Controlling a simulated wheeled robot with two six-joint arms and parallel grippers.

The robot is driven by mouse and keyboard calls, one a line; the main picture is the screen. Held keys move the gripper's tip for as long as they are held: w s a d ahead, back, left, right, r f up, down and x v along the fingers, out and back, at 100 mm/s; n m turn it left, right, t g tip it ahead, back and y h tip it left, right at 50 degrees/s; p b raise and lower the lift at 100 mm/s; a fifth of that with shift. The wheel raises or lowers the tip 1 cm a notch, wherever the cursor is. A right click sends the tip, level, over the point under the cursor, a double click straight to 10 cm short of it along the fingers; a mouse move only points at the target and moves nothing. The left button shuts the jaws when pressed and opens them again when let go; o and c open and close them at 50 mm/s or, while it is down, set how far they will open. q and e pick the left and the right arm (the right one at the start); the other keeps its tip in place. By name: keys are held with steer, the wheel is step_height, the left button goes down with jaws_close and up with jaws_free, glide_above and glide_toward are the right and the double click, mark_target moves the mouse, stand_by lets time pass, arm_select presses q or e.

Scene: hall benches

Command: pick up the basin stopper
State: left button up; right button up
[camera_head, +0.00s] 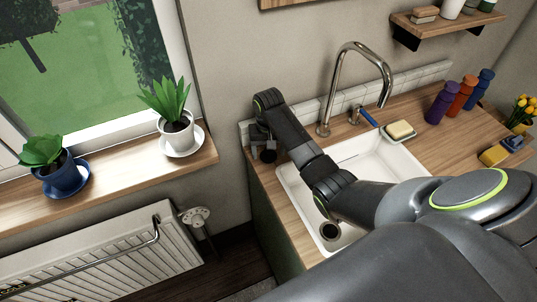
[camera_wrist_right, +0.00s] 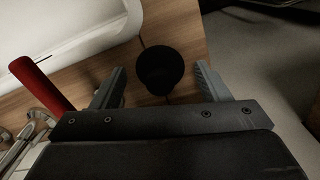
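The basin stopper, a dark round piece (camera_wrist_right: 160,70), is on the wooden counter beside the white basin. In the right wrist view it lies between the two grey fingers of my right gripper (camera_wrist_right: 162,85), with a gap on each side. The gripper is open and holds nothing. In the head view the right gripper (camera_head: 264,146) is at the counter's left end, left of the basin (camera_head: 372,158), and a dark piece that looks like the stopper (camera_head: 268,156) shows just below it. My left gripper is not in view.
A chrome tap (camera_head: 325,110) with a blue lever (camera_head: 368,117) stands behind the basin. A red handle (camera_wrist_right: 41,84) shows in the wrist view. Soap on a dish (camera_head: 400,131) and several bottles (camera_head: 441,103) stand to the right. Potted plants (camera_head: 177,130) line the sill.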

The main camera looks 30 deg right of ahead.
steer(key=c, duration=0.9)
